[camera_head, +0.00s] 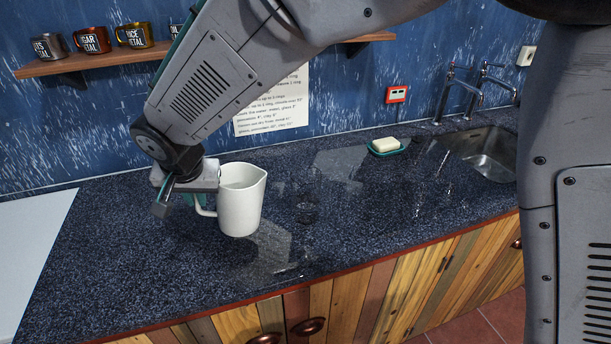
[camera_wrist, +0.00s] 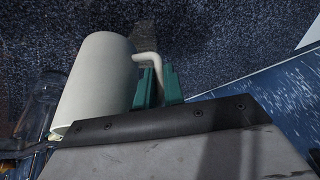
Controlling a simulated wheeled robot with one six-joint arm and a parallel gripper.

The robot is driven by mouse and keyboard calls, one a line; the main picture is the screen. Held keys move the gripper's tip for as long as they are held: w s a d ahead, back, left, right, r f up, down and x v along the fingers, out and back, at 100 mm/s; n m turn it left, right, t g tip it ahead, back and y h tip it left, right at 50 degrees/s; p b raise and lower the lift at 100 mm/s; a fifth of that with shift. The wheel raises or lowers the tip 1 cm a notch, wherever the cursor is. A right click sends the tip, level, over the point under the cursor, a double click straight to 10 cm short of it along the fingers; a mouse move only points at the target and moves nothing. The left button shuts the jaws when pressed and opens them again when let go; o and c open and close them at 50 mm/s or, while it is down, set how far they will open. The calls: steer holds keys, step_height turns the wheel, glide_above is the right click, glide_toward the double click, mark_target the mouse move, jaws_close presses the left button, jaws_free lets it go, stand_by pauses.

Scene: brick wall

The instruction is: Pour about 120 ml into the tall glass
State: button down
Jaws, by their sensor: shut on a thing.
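A white jug (camera_head: 240,208) with a spout on its right stands upright over the dark counter. It fills the left of the wrist view (camera_wrist: 95,80). My gripper (camera_head: 196,197) is at the jug's left side, its teal fingers (camera_wrist: 157,86) shut on the jug's handle. I cannot tell whether the jug's base touches the counter. A clear glass (camera_head: 307,205) shows faintly to the right of the jug, apart from it. Clear glass also shows at the left edge of the wrist view (camera_wrist: 36,108). The jug's contents and the glass's level cannot be made out.
The speckled counter (camera_head: 130,240) is mostly clear. A soap bar on a green dish (camera_head: 386,147) and a sink (camera_head: 488,155) lie to the right. A shelf (camera_head: 105,60) with labelled mugs hangs at the back left. A white surface (camera_head: 30,245) is at the left.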

steer(key=shift+s+a+f+h, duration=0.1)
steer(key=shift+a+f+h, duration=0.2)
steer(key=shift+f, duration=0.15)
steer(key=shift+a+f+h, duration=0.15)
steer(key=shift+f+h, duration=0.15)
steer(key=shift+f, duration=0.15)
